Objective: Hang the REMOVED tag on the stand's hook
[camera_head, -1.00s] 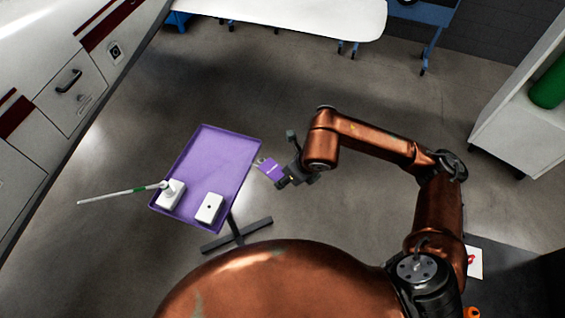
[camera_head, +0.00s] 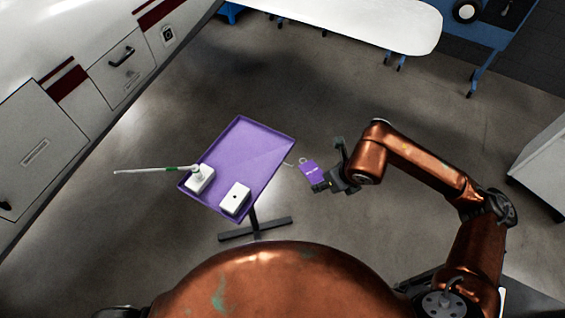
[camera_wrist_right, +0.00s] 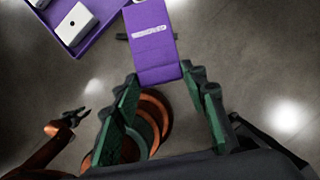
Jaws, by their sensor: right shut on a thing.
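The purple REMOVED tag (camera_head: 312,173) has a pale label line and a light loop at its top. My right gripper (camera_head: 326,184) is shut on the tag's lower end, and the tag also shows between its fingertips in the right wrist view (camera_wrist_right: 152,45). The stand has a tilted purple tray (camera_head: 250,150) on a dark post. A thin light hook (camera_head: 288,164) juts from the tray's right edge. The loop is just right of the hook and looks apart from it. My left gripper (camera_wrist_right: 78,116) shows small in the wrist view, apparently open and empty.
On the tray are a white block (camera_head: 235,198) and another white block (camera_head: 201,178) with a long thin rod pointing left. A white cabinet (camera_head: 100,90) fills the upper left, and a white table (camera_head: 370,22) stands at the back. Floor right of the stand is clear.

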